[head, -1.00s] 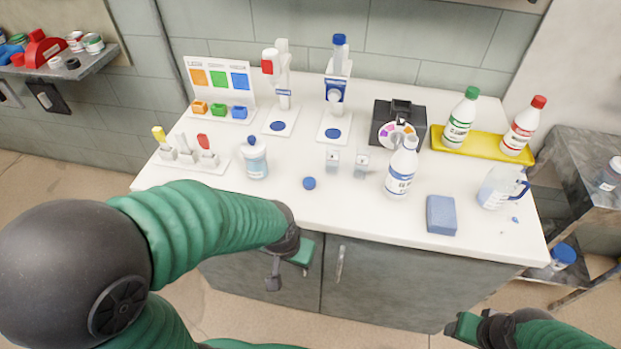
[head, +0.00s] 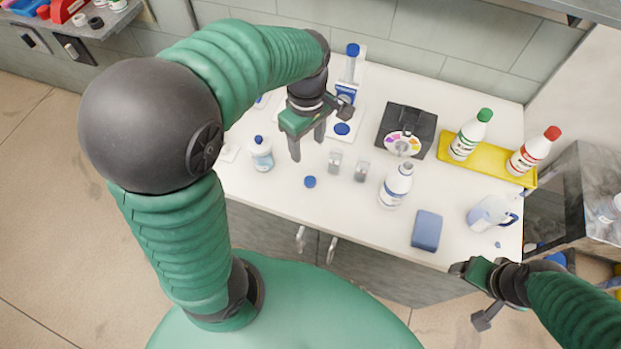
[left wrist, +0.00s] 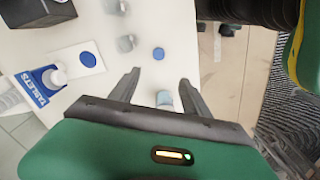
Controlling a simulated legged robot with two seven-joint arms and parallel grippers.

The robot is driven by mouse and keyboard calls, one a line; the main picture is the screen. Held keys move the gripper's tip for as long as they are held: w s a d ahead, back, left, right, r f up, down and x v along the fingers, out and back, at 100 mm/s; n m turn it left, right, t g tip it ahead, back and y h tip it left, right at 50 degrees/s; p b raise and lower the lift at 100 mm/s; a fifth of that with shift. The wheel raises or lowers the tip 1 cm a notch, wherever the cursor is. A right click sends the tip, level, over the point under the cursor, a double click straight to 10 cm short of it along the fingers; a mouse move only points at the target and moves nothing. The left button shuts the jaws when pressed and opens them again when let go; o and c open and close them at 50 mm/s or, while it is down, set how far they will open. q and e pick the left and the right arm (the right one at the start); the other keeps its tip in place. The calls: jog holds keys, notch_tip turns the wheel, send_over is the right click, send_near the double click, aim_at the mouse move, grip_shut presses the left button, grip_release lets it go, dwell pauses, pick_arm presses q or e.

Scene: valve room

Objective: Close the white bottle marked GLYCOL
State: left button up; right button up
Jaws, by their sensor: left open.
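A white bottle (head: 396,186) with a blue-and-white label and no cap stands upright right of the table's middle. Its lettering is too small to read. A loose round blue cap (head: 310,182) lies on the tabletop to its left; a blue disc, likely this cap, shows in the left wrist view (left wrist: 158,53). My left gripper (head: 308,149) is open and empty, pointing down above the table, behind the cap in the picture. Its fingers also show apart in the left wrist view (left wrist: 160,78). My right gripper (head: 472,293) is off the table's front right edge; its jaws are unclear.
A blue-capped jar (head: 262,155) stands left of my left gripper. Two small clear containers (head: 348,168) stand between cap and bottle. A black device (head: 406,132), yellow tray (head: 488,158) with two bottles, blue block (head: 426,230) and jug (head: 490,213) are around.

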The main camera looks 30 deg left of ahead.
pick_arm(q)
send_over(310, 180)
notch_tip(310, 180, down, 7)
jog(key=f, duration=0.2)
jog(key=f+b, duration=0.1)
jog(key=shift+a+f, duration=0.3)
jog(key=shift+f, duration=0.2)
jog(key=shift+w, duration=0.2)
pick_arm(e)
jog(key=shift+w+f, duration=0.5)
jog(key=shift+f, duration=0.25)
pick_arm(q)
jog(key=f, duration=0.5)
jog(key=shift+s+d+f+b, duration=0.1)
jog(key=shift+s+d+b, duration=0.1)
jog(key=shift+d+b, duration=0.1)
jog(key=shift+w+f, duration=0.1)
pick_arm(e)
jog(key=shift+a+f, duration=0.1)
jog(key=shift+f, duration=0.15)
jog(key=shift+s, duration=0.1)
